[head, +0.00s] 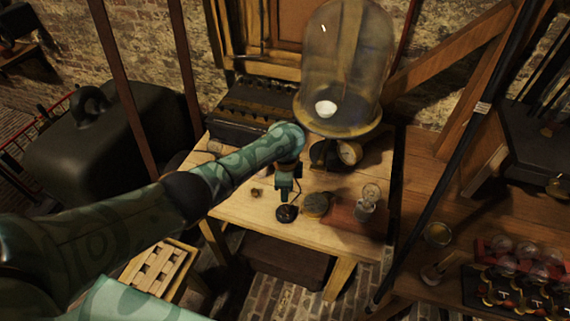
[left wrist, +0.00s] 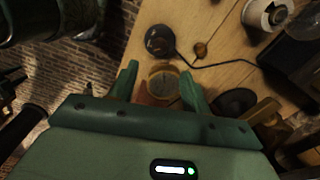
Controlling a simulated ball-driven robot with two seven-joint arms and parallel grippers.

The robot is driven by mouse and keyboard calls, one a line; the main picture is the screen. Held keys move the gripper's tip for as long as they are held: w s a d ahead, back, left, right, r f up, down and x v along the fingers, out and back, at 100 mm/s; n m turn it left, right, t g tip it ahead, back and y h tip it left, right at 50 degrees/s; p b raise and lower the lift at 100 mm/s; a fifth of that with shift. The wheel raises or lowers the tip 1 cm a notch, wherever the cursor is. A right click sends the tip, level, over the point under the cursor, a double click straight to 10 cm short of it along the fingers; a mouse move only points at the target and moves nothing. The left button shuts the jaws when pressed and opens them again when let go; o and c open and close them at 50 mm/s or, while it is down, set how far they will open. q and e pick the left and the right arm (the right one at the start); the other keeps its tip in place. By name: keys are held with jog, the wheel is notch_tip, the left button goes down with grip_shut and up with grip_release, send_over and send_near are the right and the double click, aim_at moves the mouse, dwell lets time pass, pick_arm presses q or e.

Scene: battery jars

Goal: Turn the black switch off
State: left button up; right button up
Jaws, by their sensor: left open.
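The black switch (head: 287,213) is a small, round, dark piece on the wooden table, near its front edge, with a thin dark wire running from it. It also shows in the left wrist view (left wrist: 160,40), beyond my fingertips. Its on or off position is too small to tell. My left gripper (head: 285,194) points down just above and behind the switch in the head view. In the left wrist view its two green fingers (left wrist: 159,70) are apart, with no object held. My right gripper is not in view.
A round brass-rimmed piece (head: 317,204) sits right of the switch, beside a reddish board (head: 350,218) with a glass jar (head: 369,195). A small knob (head: 256,192) lies left. A large glass bell jar (head: 345,60) stands behind. The table's front edge (head: 300,242) is close.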

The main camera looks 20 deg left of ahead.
pick_arm(q)
notch_tip(320, 180, up, 7)
jog(key=p, duration=0.2)
jog(key=shift+f, duration=0.15)
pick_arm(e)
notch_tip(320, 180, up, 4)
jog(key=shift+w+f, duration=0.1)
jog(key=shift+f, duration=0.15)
